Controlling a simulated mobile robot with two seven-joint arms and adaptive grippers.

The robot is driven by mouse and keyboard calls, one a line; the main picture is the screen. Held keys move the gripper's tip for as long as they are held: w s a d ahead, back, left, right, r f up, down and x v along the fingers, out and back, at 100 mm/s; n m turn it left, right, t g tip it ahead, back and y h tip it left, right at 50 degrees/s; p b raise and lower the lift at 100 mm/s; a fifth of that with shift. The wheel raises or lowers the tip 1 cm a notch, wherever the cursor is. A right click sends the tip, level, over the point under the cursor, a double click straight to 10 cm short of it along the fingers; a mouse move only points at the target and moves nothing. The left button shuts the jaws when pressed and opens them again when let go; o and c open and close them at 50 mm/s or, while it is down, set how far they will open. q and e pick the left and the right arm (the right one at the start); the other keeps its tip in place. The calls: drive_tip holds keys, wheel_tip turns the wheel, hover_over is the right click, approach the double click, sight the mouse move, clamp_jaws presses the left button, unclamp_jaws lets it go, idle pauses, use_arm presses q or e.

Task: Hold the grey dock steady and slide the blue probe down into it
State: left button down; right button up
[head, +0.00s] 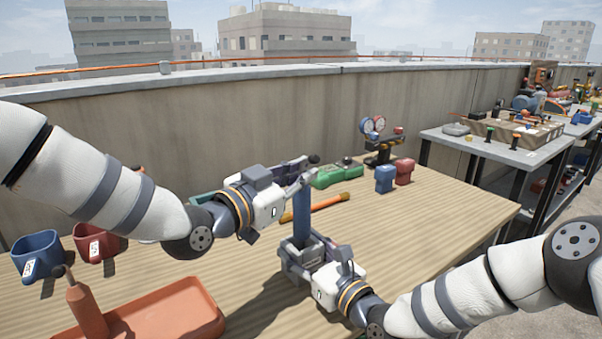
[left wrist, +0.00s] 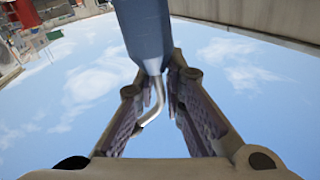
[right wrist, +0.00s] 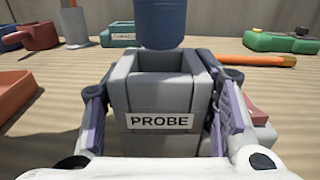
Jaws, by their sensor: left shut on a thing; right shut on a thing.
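The blue probe (head: 302,212) stands roughly upright in the head view. My left gripper (head: 300,180) is shut on its upper part. In the left wrist view the blue body (left wrist: 145,30) and a bent metal rod show between the fingers. The grey dock (right wrist: 165,95), labelled PROBE, stands on the table with its open top facing up. My right gripper (right wrist: 160,118) is shut around its sides. In the right wrist view the probe's lower end (right wrist: 158,25) is over the far part of the dock's opening. I cannot tell whether it touches the rim.
Behind the dock lie a green device (head: 338,174) and an orange-handled tool (head: 318,206). Blue (head: 385,178) and red (head: 404,171) blocks stand at right, with bare table nearby.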

sight(295, 205)
use_arm(q)
drive_tip(key=shift+f, duration=0.2)
drive_tip(key=shift+f, duration=0.35)
drive_tip(key=shift+f, duration=0.8)
idle(0.3)
drive_tip(key=shift+f, duration=0.35)
drive_tip(key=shift+f, duration=0.2)
drive_tip(key=shift+f, duration=0.35)
drive_tip(key=shift+f, duration=0.25)
idle(0.4)
drive_tip(key=shift+f, duration=0.25)
drive_tip(key=c, duration=1.6)
unclamp_jaws()
